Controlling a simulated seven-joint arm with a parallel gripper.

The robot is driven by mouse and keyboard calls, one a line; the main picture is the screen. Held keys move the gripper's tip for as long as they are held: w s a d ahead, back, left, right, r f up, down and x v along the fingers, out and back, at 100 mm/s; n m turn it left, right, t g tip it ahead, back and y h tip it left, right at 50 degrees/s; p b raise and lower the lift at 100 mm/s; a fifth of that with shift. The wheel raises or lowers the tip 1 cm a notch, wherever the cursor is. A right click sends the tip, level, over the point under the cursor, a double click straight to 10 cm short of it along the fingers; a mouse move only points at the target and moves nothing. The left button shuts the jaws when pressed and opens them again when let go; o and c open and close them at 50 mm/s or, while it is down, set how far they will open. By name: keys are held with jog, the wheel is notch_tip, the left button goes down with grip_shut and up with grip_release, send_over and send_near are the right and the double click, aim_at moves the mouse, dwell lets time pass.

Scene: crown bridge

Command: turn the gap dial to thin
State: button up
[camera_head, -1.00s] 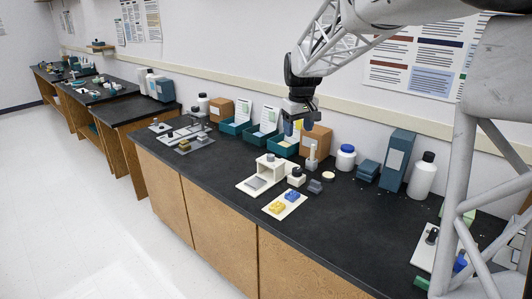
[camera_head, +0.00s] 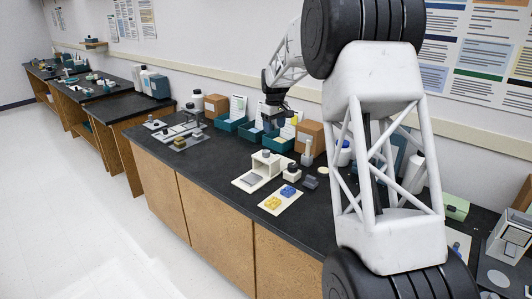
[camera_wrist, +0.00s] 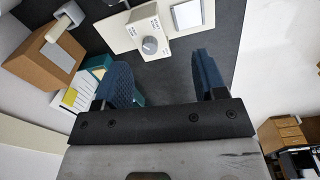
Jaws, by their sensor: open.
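The gap dial is a grey round knob (camera_wrist: 149,45) on a white block in the wrist view. Small dark labels are printed beside it, too small to read surely, and its pointing direction is unclear. The knob shows between and beyond the fingertips, not touched. In the head view my gripper (camera_head: 272,118) hangs over the teal bins, behind the stand.
Teal bins (camera_head: 230,125) with cards line the wall. A brown box (camera_wrist: 45,55) and a post-like tool (camera_head: 307,152) stand near the stand. A white card (camera_head: 280,202) with yellow and blue pieces lies in front. My arm hides the counter's right part.

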jog(key=n, duration=0.2)
send_over(266, 151)
notch_tip(266, 151, down, 10)
jog(key=shift+f, duration=0.1)
jog(key=shift+f, duration=0.1)
jog(key=shift+f, duration=3.8)
jog(key=c, duration=0.9)
